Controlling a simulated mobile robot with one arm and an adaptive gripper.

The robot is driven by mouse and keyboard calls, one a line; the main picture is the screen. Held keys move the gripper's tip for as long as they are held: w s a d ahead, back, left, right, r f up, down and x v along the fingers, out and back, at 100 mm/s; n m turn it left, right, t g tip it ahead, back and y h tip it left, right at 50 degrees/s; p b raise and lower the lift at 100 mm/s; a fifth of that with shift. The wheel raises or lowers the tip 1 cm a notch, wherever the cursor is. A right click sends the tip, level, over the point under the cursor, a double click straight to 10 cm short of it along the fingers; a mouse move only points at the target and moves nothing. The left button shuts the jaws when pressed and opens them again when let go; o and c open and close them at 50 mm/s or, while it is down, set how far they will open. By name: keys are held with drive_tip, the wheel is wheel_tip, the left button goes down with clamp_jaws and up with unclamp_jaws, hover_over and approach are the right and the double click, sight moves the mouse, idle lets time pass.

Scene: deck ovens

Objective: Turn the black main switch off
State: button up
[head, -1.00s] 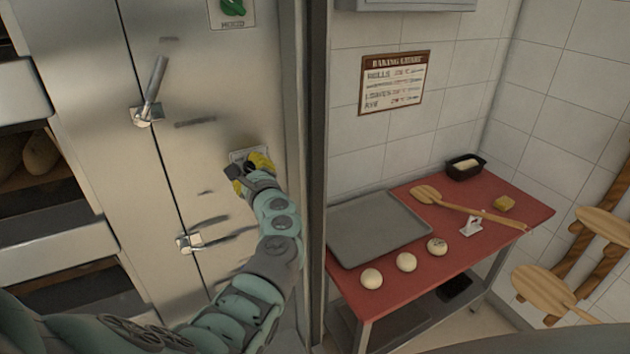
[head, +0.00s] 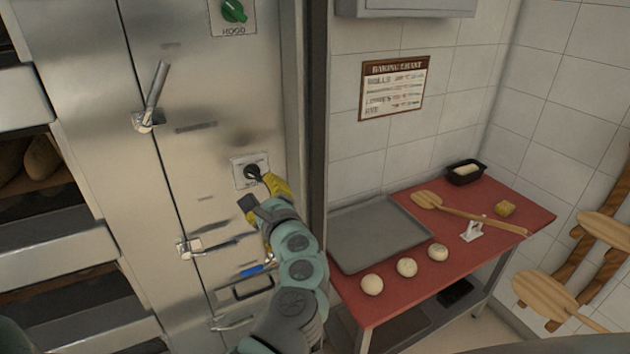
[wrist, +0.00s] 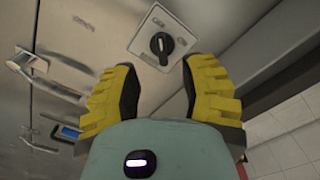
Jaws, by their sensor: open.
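The black main switch (head: 252,171) is a round knob on a pale square plate on the steel oven front. In the wrist view the black knob (wrist: 161,43) sits just beyond the fingertips, between them, with small unreadable lettering on its plate. My gripper (head: 263,190) is just below and right of the switch in the head view. Its yellow fingers (wrist: 160,75) are spread open with nothing between them. A gap shows between the fingers and the knob in the wrist view, so they look apart.
A green knob (head: 233,11) labelled HOOD is higher on the panel. Metal door handles (head: 150,118) stick out at left. A blue-marked handle (head: 252,271) is below. A red table (head: 345,283) with a tray (head: 378,232) and dough balls (head: 407,267) stands right.

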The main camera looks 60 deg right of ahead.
drive_tip(key=shift+v, duration=1.75)
